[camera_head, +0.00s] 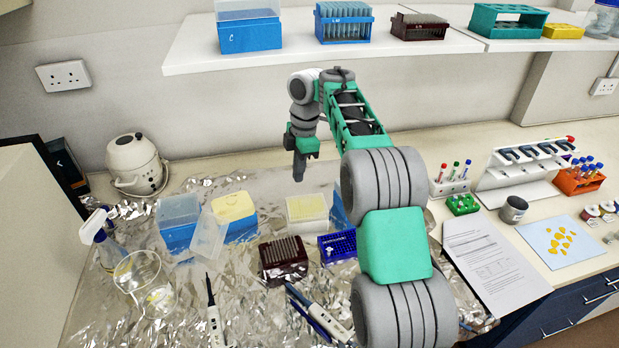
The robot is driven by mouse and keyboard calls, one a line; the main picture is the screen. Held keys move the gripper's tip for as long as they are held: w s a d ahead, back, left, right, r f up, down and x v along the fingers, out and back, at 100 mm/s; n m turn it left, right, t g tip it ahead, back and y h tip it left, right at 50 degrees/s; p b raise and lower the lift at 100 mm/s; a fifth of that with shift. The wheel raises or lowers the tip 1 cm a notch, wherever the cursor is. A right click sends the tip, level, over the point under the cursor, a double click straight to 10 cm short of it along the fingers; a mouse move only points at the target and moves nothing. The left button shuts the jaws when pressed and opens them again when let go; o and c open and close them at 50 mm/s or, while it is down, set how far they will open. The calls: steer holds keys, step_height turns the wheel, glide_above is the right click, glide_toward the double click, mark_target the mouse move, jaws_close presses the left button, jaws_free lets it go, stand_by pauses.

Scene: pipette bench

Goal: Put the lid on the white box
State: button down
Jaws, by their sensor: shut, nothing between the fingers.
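A pale, whitish box with a cream-yellow top (307,208) stands open on the foil, right of centre. I take it for the white box. A clear, frosted lid (208,238) rests tilted between two blue boxes, left of centre; I cannot tell exactly what it leans on. My gripper (299,173) is shut and empty. It points down and hangs in the air behind and above the pale box, apart from the lid. My arm hides part of the bench to the right of the pale box.
A blue box with a frosted cover (179,222) and a blue box with a yellow top (235,215) flank the lid. A shelf (300,46) overhangs behind.

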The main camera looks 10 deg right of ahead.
mark_target(306, 201)
steer(key=s+a, duration=0.2)
steer(key=a, duration=0.2)
steer(key=d+f+m, duration=0.1)
steer(key=d+f, duration=0.1)
steer(key=d+f+m, duration=0.1)
steer(key=shift+w+f+m+g+h+p, duration=0.25)
steer(key=shift+f+m+g+h+p, duration=0.05)
steer(key=shift+f+h+p, duration=0.1)
steer(key=d, duration=0.1)
steer(key=w+d, duration=0.1)
steer(key=d+f+n, duration=0.1)
steer(key=shift+w+d+h, duration=0.25)
steer(key=shift+w+h, duration=0.05)
steer(key=shift+a+n, duration=0.15)
steer(key=shift+n, duration=0.25)
steer(key=shift+s+a+f+b, duration=0.1)
steer(key=shift+f+b, duration=0.1)
steer(key=shift+b, duration=0.1)
steer(key=shift+f+b, duration=1.05)
steer(key=shift+f, duration=0.4)
steer(key=shift+f, duration=0.3)
